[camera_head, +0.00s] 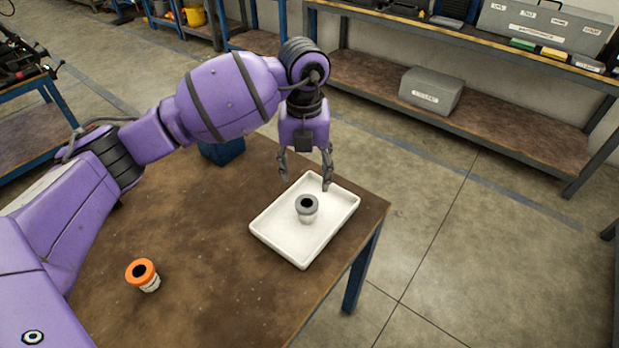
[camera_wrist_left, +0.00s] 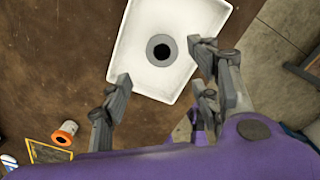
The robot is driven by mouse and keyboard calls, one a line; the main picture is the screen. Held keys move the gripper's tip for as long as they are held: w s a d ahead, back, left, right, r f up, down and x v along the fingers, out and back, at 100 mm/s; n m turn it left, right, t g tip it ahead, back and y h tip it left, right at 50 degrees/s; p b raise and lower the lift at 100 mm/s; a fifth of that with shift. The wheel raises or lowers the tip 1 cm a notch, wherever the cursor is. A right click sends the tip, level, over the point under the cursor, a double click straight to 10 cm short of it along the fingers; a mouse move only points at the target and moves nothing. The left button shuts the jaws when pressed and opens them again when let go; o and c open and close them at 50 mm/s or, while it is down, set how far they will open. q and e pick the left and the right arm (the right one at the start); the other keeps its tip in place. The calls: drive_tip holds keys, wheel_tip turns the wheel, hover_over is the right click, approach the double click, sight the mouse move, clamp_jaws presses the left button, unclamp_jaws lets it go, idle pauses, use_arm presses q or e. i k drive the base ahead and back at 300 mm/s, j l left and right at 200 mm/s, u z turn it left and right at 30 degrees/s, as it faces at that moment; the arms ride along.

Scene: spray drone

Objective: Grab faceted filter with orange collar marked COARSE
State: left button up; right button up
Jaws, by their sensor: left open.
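The filter with the orange collar (camera_head: 143,273) stands on the brown table at the lower left of the head view, its pale body below the collar. It also shows at the lower left of the left wrist view (camera_wrist_left: 65,134). Its marking is too small to read. A second filter with a grey collar (camera_head: 307,207) stands in the white tray (camera_head: 272,230); the left wrist view shows this filter from above (camera_wrist_left: 161,47). My left gripper (camera_head: 306,183) is open and empty, pointing down above the tray, well away from the orange-collared filter. My right gripper is not in view.
The brown table (camera_head: 200,285) is mostly clear between the orange-collared filter and the tray. A dark blue object (camera_head: 222,151) sits partly hidden behind my left arm. A yellow-outlined patch (camera_wrist_left: 47,152) lies near the orange-collared filter. Shelves with grey cases (camera_head: 430,90) stand behind.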

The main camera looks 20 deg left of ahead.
sight(141, 273)
drive_tip(key=k+l, duration=0.2)
drive_tip(key=k, duration=0.3)
drive_tip(key=k+l, duration=0.2)
drive_tip(key=k, duration=0.25)
